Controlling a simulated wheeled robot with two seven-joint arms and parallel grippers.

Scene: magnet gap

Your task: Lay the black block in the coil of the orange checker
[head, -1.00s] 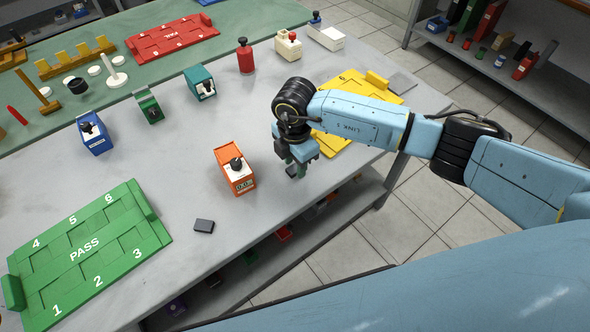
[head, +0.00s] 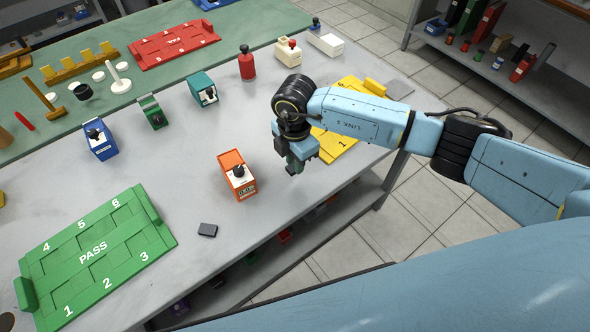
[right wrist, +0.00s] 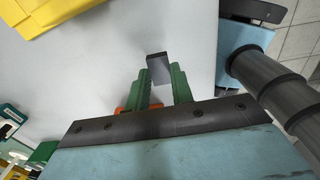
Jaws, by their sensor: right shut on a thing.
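The orange checker (head: 230,163) stands on the grey table, with a white top, a black knob and a small display on its front. Its coil cannot be made out clearly. My right gripper (head: 294,168) is to the right of the checker, above the table. In the right wrist view its green fingers (right wrist: 163,82) are closed on a dark grey-black block (right wrist: 157,68) that sticks out past the tips. A sliver of orange, likely the checker, shows behind them. Another dark block (head: 207,230) lies flat on the table in front of the checker. My left gripper is out of view.
The green PASS tray (head: 128,262) is at front left, the yellow tray (head: 345,143) right behind my gripper. Blue (head: 104,149), green (head: 152,110) and teal (head: 203,88) devices and a red bottle (head: 247,66) stand farther back.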

